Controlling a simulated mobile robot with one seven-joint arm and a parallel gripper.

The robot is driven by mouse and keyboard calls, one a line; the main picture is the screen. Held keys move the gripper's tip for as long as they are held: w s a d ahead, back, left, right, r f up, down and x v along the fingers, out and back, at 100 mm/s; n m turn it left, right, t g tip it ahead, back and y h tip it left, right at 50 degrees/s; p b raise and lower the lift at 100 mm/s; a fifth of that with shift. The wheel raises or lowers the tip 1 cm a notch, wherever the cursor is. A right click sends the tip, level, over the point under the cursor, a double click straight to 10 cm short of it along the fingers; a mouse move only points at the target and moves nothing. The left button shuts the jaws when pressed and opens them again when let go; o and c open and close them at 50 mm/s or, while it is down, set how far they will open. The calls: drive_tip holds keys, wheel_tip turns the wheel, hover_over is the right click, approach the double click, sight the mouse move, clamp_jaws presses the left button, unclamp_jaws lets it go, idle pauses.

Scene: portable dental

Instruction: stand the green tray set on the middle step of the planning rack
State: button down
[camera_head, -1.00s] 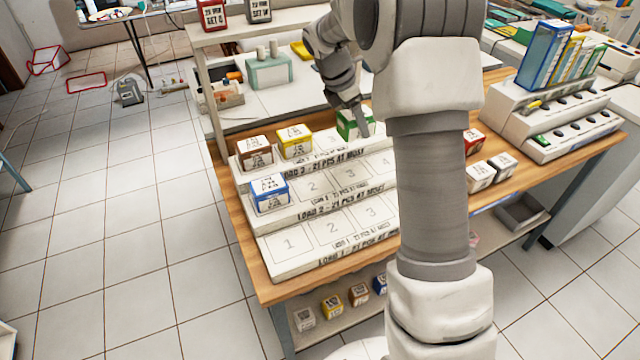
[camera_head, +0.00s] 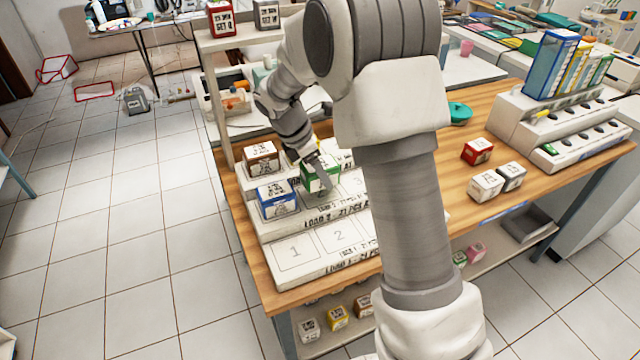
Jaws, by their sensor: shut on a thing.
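The green tray set (camera_head: 313,181) is a small green and white box. My gripper (camera_head: 321,172) is shut on it, with one finger across its near right side. The box is at the second slot of the planning rack's middle step (camera_head: 354,181), just right of the blue box (camera_head: 277,199) in the first slot. I cannot tell whether its underside touches the step. The planning rack (camera_head: 296,252) has three white steps, and the lowest step shows bare slots. My arm hides the right part of the rack.
A brown box (camera_head: 262,158) stands on the top step; the yellow box (camera_head: 292,157) beside it is mostly hidden by my gripper. A red box (camera_head: 477,151) and two pale boxes (camera_head: 486,184) sit on the wooden table (camera_head: 440,210). A shelf post (camera_head: 217,110) rises at the rack's left.

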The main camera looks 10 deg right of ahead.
sight(320, 184)
drive_tip(key=shift+f+b, duration=0.3)
drive_tip(key=shift+f, duration=1.5)
drive_tip(key=shift+f, duration=0.15)
drive_tip(key=shift+c, duration=1.6)
unclamp_jaws()
